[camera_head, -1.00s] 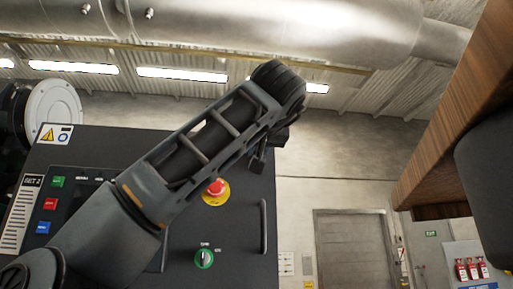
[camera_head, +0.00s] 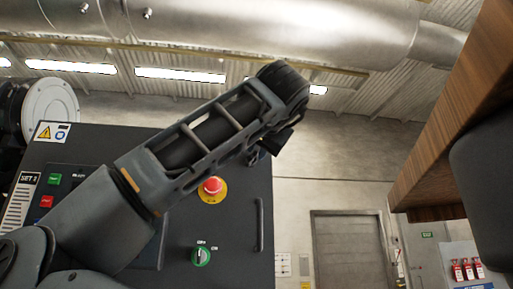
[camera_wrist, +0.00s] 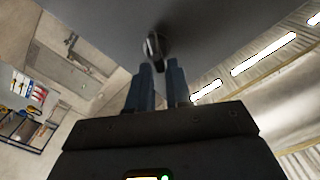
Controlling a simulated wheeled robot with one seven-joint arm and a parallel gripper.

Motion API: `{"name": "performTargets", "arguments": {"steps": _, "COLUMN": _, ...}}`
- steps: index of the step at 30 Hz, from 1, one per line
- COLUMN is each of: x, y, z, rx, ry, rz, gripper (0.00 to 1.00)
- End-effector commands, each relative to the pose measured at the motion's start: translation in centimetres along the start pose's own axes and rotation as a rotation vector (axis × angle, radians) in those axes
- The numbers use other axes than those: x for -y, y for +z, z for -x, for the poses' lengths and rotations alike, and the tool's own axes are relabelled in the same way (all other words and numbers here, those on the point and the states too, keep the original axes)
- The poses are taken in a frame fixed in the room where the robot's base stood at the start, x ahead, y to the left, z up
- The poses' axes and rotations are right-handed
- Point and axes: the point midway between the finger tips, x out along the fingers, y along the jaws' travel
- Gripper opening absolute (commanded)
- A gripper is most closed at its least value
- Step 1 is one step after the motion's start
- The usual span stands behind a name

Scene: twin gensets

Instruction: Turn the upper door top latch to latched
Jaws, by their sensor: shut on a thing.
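The latch (camera_wrist: 156,47) is a small dark handle on a broad grey door surface (camera_wrist: 90,18) at the top of the wrist view. My gripper (camera_wrist: 160,66) has its two blue-grey fingers on either side of the latch's lower end and is shut on it. The fingers hide part of the latch, and I cannot read its marking. In the head view my gripper (camera_head: 270,148) is at the top right edge of the dark control cabinet (camera_head: 235,235), mostly behind my forearm. The latch cannot be made out there.
A large metal duct (camera_head: 260,30) runs overhead. A wooden panel (camera_head: 440,130) stands at right. Open space lies between it and the cabinet.

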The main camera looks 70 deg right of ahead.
Motion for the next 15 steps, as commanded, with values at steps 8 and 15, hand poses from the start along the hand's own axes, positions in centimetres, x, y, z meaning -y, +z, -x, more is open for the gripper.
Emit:
{"name": "performTargets", "arguments": {"steps": 8, "x": -0.53, "y": 0.43, "z": -0.14, "rx": 0.011, "ry": 0.004, "rz": -0.230, "gripper": 0.00}}
{"name": "performTargets", "arguments": {"steps": 15, "x": -0.67, "y": 0.53, "z": -0.16, "rx": 0.012, "ry": 0.005, "rz": -0.301, "gripper": 0.00}}
